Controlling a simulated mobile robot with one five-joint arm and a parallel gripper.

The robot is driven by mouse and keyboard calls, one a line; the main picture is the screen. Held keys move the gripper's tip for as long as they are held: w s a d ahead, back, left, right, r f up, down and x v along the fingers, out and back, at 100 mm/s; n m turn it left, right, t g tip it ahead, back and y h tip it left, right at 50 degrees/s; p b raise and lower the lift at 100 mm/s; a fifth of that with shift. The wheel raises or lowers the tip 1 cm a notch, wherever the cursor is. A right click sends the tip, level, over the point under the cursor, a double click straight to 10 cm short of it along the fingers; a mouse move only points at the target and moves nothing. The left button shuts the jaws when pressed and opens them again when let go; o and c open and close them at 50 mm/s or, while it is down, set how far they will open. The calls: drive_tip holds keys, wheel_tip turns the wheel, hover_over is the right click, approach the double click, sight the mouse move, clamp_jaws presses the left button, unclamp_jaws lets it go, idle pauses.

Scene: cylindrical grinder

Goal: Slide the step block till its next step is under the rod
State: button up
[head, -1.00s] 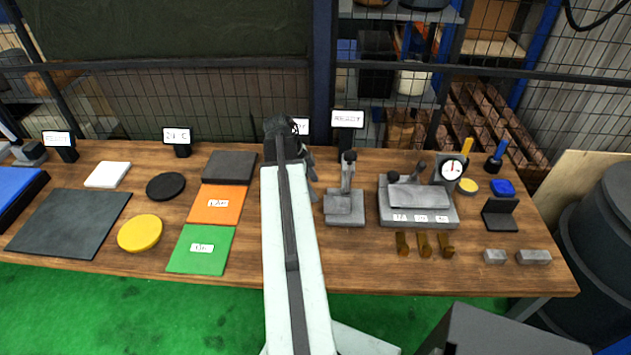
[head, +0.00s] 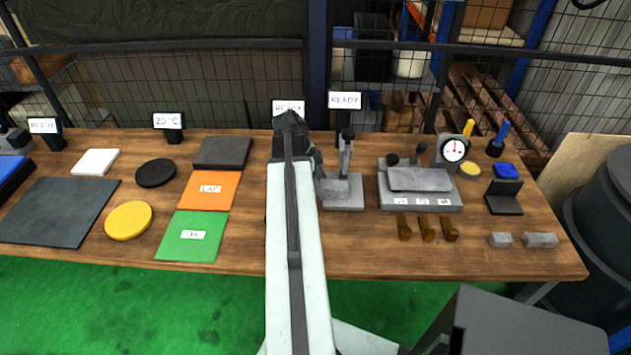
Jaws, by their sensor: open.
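My gripper (head: 312,160) is at the far end of my pale arm, over the back of the table, just left of a grey stand. My arm hides most of it; the part that shows is dark and open. The grey stand (head: 342,190) has a flat base and an upright post with a dark knob. Right of it is a grey block-like fixture (head: 420,200) with several white labels along its front and a dial gauge (head: 453,150) at its back right. I cannot tell for certain which part is the step block or the rod.
Brass pieces (head: 427,229) and small grey blocks (head: 540,240) lie at the front right. Left of my arm are a green pad (head: 193,250), an orange pad (head: 208,177) and a yellow disc (head: 129,220). Small display signs (head: 345,100) stand along the back edge.

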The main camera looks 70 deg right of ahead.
sight(331, 185)
drive_tip(key=shift+s+f, duration=0.15)
drive_tip(key=shift+f, duration=0.1)
clamp_jaws()
drive_tip(key=shift+d, duration=0.1)
drive_tip(key=shift+s+d, duration=0.25)
drive_tip(key=shift+s, duration=0.45)
drive_tip(key=shift+s+d, duration=0.2)
drive_tip(key=shift+s, duration=0.45)
unclamp_jaws()
